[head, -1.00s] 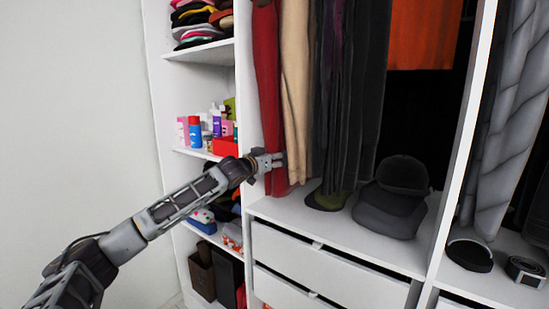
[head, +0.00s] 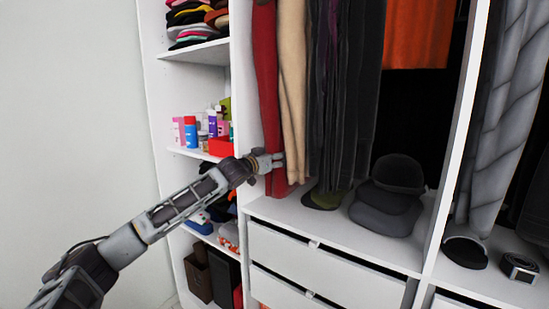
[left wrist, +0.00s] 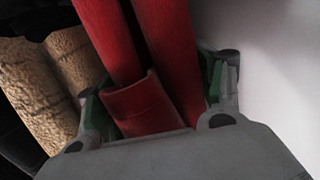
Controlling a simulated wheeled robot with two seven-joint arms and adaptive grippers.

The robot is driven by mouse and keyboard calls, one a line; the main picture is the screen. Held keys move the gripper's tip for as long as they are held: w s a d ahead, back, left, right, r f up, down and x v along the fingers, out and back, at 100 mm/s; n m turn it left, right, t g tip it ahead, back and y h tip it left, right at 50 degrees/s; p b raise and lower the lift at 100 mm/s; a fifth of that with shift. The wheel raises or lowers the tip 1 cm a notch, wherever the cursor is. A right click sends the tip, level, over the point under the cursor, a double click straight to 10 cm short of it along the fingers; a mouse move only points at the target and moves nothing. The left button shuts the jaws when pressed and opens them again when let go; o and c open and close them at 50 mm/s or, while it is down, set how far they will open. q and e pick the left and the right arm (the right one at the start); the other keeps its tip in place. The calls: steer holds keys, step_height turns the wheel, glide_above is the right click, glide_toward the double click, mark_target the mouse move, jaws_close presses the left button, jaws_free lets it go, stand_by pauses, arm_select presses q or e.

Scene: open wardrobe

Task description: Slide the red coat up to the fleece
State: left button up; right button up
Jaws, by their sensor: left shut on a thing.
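The red coat (head: 267,80) hangs at the left end of the wardrobe's middle section. The beige fleece (head: 293,90) hangs just to its right, very close to it in the head view. My left gripper (head: 277,162) is at the red coat's lower part. In the left wrist view the red coat (left wrist: 160,50) lies between the fingers of my left gripper (left wrist: 158,105), which is shut on it. The fleece (left wrist: 45,90) shows at the left there, outside the fingers. The upper ends of both garments are out of view. My right gripper is not in view.
Dark garments (head: 345,100) hang right of the fleece. Dark caps (head: 390,195) sit on the shelf below. A white divider (head: 240,60) stands left of the coat, with side shelves of bottles (head: 205,125) and folded clothes. Drawers (head: 320,262) are below.

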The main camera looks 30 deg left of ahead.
mark_target(271, 133)
arm_select(q)
steer(key=shift+d, duration=0.55)
steer(key=o, duration=1.9)
steer(key=shift+s, duration=0.25)
steer(key=shift+s+a, duration=0.15)
steer(key=shift+s, duration=1.6)
steer(key=shift+s+a, duration=0.15)
steer(key=shift+s, duration=1.6)
steer(key=shift+r, duration=0.15)
step_height(271, 133, up, 9)
steer(key=p, duration=0.9)
